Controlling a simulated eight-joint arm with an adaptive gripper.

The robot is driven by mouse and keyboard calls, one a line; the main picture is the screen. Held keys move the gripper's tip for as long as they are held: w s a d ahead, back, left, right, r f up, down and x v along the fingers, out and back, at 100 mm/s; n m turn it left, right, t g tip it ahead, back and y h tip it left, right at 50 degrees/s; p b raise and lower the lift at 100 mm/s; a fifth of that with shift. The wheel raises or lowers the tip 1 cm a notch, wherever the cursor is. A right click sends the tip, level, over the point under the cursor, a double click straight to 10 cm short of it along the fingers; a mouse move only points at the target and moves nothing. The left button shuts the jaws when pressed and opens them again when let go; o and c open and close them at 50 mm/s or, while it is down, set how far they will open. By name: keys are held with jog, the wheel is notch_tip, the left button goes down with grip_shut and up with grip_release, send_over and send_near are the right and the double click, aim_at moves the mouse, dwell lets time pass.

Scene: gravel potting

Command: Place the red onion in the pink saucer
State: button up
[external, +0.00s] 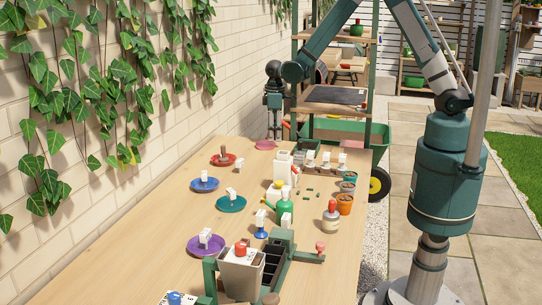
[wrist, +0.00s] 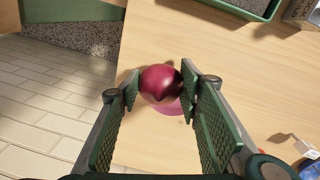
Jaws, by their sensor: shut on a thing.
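The red onion (wrist: 160,83) is round, dark purple-red and glossy. In the wrist view it sits between the two green pads of my gripper (wrist: 161,88), which is shut on it. The pink saucer (wrist: 172,107) shows partly behind and below the onion, which hides much of it; I cannot tell whether they touch. In the external view the saucer (external: 265,145) lies at the far end of the wooden table, and my gripper (external: 273,128) hangs downward just above and beside it. The onion is not clear there.
A red saucer (external: 223,160), a blue saucer (external: 205,184), a teal saucer (external: 231,204) and a purple saucer (external: 206,245) line the table's left side. A brick wall (external: 215,115) borders the left.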

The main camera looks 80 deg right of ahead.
jog(key=shift+f+b, duration=0.55)
jog(key=o, duration=0.9)
jog(key=shift+r, duration=0.2)
jog(key=shift+r+p, duration=0.6)
jog(key=shift+p, duration=0.05)
jog(key=r, duration=0.7)
jog(key=a+r, duration=0.1)
jog(key=r, duration=0.3)
jog(key=shift+s+r+p, duration=0.1)
jog(key=shift+r+p, duration=0.15)
jog(key=shift+p, duration=0.15)
jog(key=shift+r, duration=0.1)
